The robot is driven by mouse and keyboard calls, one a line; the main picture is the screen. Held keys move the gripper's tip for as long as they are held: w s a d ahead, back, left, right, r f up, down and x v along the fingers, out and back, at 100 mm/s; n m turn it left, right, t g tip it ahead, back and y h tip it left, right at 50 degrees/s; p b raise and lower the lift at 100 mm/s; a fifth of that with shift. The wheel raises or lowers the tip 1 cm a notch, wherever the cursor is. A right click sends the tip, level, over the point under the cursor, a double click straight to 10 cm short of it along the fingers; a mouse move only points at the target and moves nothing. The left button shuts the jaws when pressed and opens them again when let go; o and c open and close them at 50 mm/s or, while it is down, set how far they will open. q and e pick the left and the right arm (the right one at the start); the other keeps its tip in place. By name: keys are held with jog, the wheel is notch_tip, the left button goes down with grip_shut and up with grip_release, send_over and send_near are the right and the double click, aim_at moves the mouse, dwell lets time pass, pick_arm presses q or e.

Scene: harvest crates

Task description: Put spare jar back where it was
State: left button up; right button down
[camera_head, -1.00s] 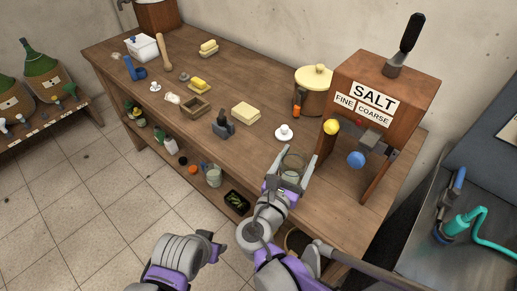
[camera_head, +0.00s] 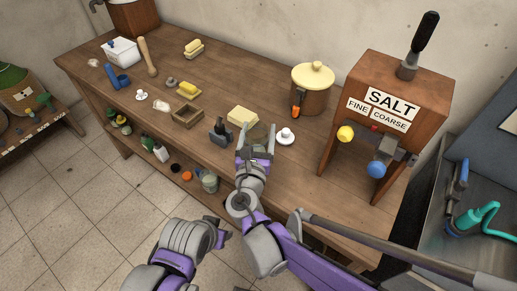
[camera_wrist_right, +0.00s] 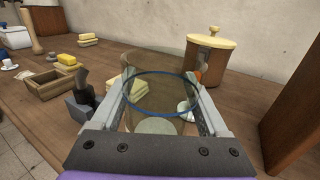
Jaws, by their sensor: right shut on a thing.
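A clear glass jar with a blue ring (camera_wrist_right: 160,108) stands between the fingers of my right gripper in the right wrist view. In the head view my right gripper (camera_head: 256,143) is shut on the jar (camera_head: 258,131), over the front part of the wooden table, just in front of a pale yellow block. Whether the jar's base touches the table is hard to tell. My left gripper (camera_head: 221,233) is low in front of the table; its fingers are not clear. Another glass jar (camera_head: 209,182) stands on the shelf under the table.
A dark stamp-like tool (camera_head: 219,131) is close on the left and a small white dish (camera_head: 286,137) close on the right. A lidded pot (camera_head: 312,92) and the salt dispenser (camera_head: 408,92) stand farther right. Bare table (camera_head: 300,170) lies to the front right.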

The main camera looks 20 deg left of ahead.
jog(key=shift+f+b, duration=0.5)
jog(key=shift+f, duration=2.1)
jog(key=shift+f, duration=0.1)
jog(key=shift+f, duration=0.15)
grip_release()
